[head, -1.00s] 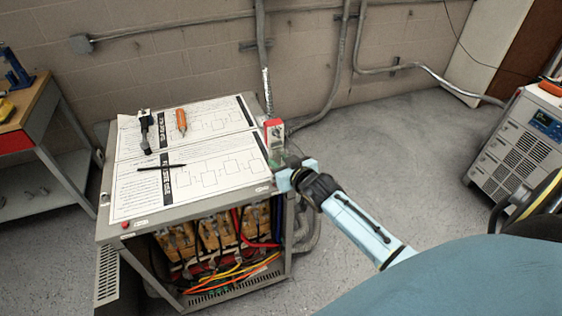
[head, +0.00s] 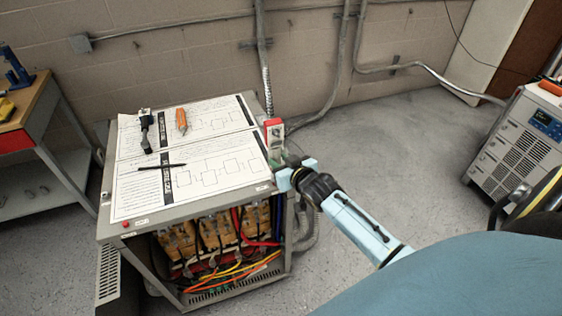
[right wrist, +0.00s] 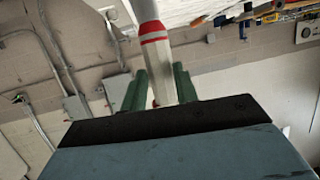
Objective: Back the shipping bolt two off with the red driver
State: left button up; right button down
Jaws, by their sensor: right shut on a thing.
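My right gripper (head: 280,162) is at the right edge of the grey transformer cabinet (head: 195,218). In the right wrist view my right gripper (right wrist: 160,85) has its green fingers closed on an off-white, tapered thing with red bands (right wrist: 156,50), which looks like the handle of the red driver. A grey shaft-like part shows beyond the bands. In the head view a small red and white thing (head: 274,131) shows just above the fingers; I cannot tell whether it is the same thing. I cannot make out shipping bolt two. My left gripper is out of view.
Paper diagrams (head: 215,178) cover the cabinet top, with an orange-handled tool (head: 182,121), a black-handled tool (head: 145,130) and a black pen (head: 163,167) on them. A workbench (head: 40,105) stands left, a grey instrument unit (head: 517,140) right. Conduits run behind the cabinet.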

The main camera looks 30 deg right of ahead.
jog(key=shift+f+b, duration=0.55)
jog(key=shift+f, duration=0.15)
jog(key=shift+f+p, duration=0.3)
jog(key=shift+f, duration=0.15)
dwell(3.1)
jog(key=shift+r, duration=0.15)
jog(key=shift+r+p, duration=2.3)
jog(key=shift+p, duration=0.1)
jog(key=shift+f, duration=0.1)
